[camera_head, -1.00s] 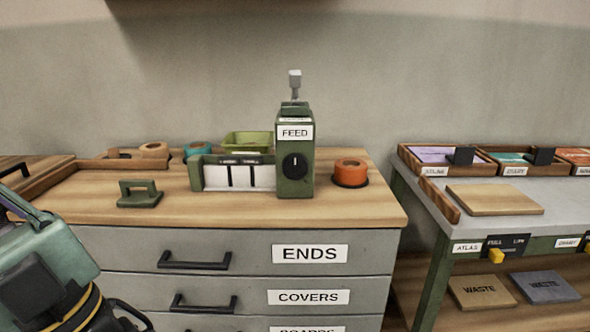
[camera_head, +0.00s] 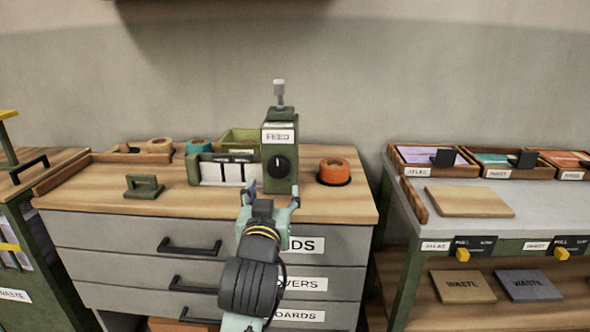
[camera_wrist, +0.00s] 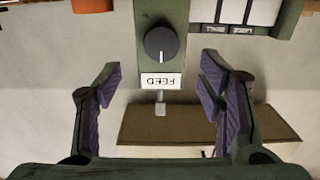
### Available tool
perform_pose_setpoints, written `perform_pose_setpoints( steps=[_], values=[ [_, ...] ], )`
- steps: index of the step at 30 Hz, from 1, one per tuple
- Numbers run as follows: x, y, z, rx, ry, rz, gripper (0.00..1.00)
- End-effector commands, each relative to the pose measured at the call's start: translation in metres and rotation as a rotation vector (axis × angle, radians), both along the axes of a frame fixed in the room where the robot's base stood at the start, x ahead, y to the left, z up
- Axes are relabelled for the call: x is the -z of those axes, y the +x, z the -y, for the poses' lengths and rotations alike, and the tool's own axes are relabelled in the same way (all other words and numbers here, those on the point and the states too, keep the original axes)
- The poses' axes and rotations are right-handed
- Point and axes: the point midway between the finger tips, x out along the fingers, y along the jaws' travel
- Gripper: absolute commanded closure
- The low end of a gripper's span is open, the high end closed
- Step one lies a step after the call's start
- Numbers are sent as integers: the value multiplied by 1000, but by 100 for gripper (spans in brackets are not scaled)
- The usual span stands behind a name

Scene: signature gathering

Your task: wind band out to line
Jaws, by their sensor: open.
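The feed machine (camera_head: 279,160) is a green upright housing labelled FEED, with a black knob (camera_head: 280,167) on its front. A white panel with dark vertical lines (camera_head: 226,171) adjoins its left side; whether these mark the band and line I cannot tell.
An orange roll (camera_head: 334,170) sits right of the machine. Drawer handles (camera_head: 190,246) project below. A grey table (camera_head: 402,196) stands right.

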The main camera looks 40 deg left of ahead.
Motion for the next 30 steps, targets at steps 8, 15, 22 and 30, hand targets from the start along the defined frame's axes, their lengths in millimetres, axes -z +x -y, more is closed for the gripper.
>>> perform_pose_setpoints(
  steps=[8, 15, 22, 30],
  values=[
    [-3, 44, -27, 0, 2, -1, 33],
    [-2, 75, -45, 0, 4, 1, 33],
    [-1, 83, -51, -1, 4, 3, 33],
    [-1, 83, -51, -1, 4, 3, 37]
  ],
)
